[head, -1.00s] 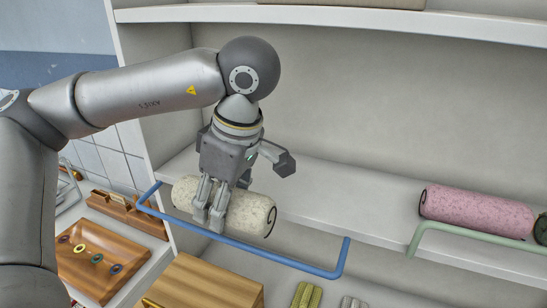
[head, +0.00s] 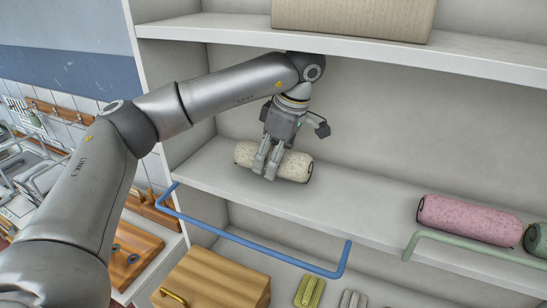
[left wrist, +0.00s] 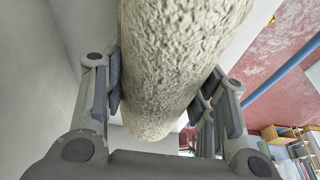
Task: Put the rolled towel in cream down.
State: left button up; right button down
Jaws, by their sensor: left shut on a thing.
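The rolled towel in cream (head: 294,166) lies lengthwise over the middle shelf (head: 340,205), behind the blue rail. My left gripper (head: 267,170) has its fingers around the towel's middle and is shut on it. In the left wrist view the cream towel (left wrist: 175,60) fills the space between the fingers. Whether the towel's underside touches the shelf, I cannot tell. My right gripper is not in view.
A blue rail (head: 250,243) runs along the shelf's front edge. A pink rolled towel (head: 468,218) lies to the right behind a green rail (head: 470,240), with a green roll (head: 537,240) beside it. An upper shelf holds a box (head: 350,18). Shelf between cream and pink towels is clear.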

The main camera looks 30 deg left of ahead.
pick_arm(q)
jog(key=shift+w+f, duration=0.35)
jog(key=shift+f+p, duration=0.3)
jog(key=shift+f, duration=0.15)
jog(key=shift+s, duration=0.1)
jog(key=shift+f, duration=0.1)
jog(key=o, duration=1.1)
jog(key=shift+c, duration=0.2)
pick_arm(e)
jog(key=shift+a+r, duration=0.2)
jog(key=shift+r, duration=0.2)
